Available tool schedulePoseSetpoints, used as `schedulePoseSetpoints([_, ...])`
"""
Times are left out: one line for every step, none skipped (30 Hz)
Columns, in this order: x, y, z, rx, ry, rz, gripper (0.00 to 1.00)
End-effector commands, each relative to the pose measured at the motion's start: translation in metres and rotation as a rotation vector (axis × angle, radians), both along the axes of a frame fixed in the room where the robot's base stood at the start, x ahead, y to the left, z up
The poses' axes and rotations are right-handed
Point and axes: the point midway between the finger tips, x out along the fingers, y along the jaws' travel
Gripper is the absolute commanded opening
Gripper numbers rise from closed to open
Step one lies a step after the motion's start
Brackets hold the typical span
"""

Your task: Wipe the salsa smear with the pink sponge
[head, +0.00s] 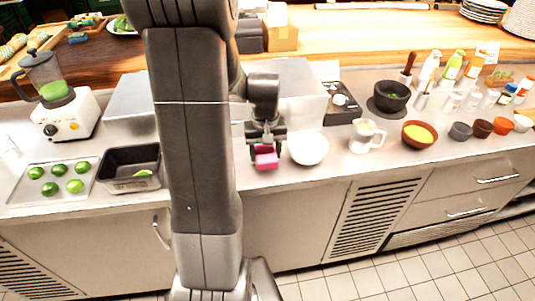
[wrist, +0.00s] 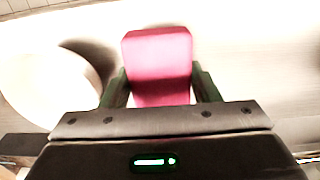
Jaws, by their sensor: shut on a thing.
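The pink sponge (head: 266,158) is between the fingers of my gripper (head: 265,150), near the front edge of the counter in the head view. In the wrist view the sponge (wrist: 158,62) sits between both fingers of my gripper (wrist: 160,88), which are shut on it. I cannot tell whether the sponge touches the counter. No salsa smear can be made out in either view; my arm hides part of the counter.
A white bowl (head: 308,148) stands just right of the sponge; it also shows in the wrist view (wrist: 50,75). A black pan (head: 130,168) and a tray of limes (head: 28,186) are at left.

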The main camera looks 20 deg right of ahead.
Motion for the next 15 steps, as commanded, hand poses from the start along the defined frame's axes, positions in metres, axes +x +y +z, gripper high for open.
schedulePoseSetpoints([0.001, 0.001, 0.009, 0.0, -0.001, 0.001, 0.34])
schedulePoseSetpoints([0.001, 0.001, 0.011, 0.0, -0.001, 0.001, 0.34])
schedulePoseSetpoints([0.001, 0.002, 0.015, 0.0, -0.001, 0.001, 0.34])
schedulePoseSetpoints([0.002, 0.002, 0.018, 0.0, 0.0, 0.001, 0.34])
schedulePoseSetpoints([0.002, 0.002, 0.02, 0.0, 0.0, 0.001, 0.34])
schedulePoseSetpoints([0.002, 0.003, 0.024, 0.0, 0.0, 0.002, 0.34])
schedulePoseSetpoints([0.003, 0.003, 0.027, 0.0, 0.0, 0.002, 0.34])
schedulePoseSetpoints([0.003, 0.004, 0.029, 0.0, 0.0, 0.002, 0.34])
schedulePoseSetpoints([0.003, 0.004, 0.033, 0.0, -0.001, 0.002, 0.34])
schedulePoseSetpoints([0.004, 0.005, 0.036, 0.0, -0.001, 0.002, 0.34])
schedulePoseSetpoints([0.004, 0.005, 0.038, 0.0, -0.001, 0.002, 0.34])
schedulePoseSetpoints([0.004, 0.006, 0.042, 0.0, -0.001, 0.003, 0.34])
schedulePoseSetpoints([0.005, 0.006, 0.044, 0.0, -0.001, 0.003, 0.34])
schedulePoseSetpoints([0.005, 0.006, 0.046, 0.0, -0.001, 0.003, 0.34])
schedulePoseSetpoints([0.005, 0.007, 0.048, 0.0, -0.001, 0.003, 0.34])
